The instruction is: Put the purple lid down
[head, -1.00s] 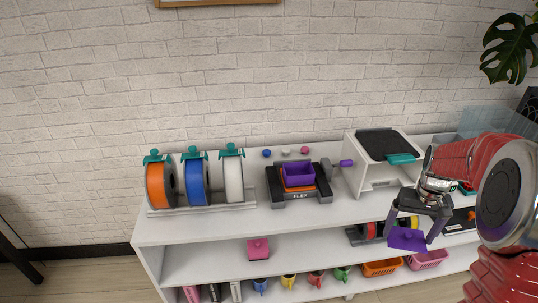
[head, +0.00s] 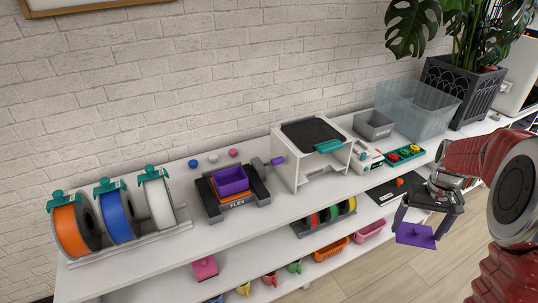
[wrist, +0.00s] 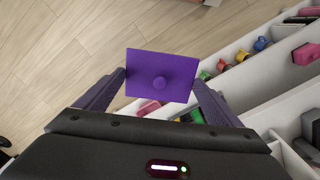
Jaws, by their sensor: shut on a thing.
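A purple open box (head: 232,180) stands on the black FLEX device (head: 236,205) on the top shelf, left of my gripper.
The white shelf (head: 290,208) has free room along its front edge. Filament spools (head: 118,217) stand at the left, a white box-shaped machine (head: 311,160) in the middle. A grey bin (head: 374,126), clear bin (head: 420,105) and plant (head: 455,80) are at the right.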

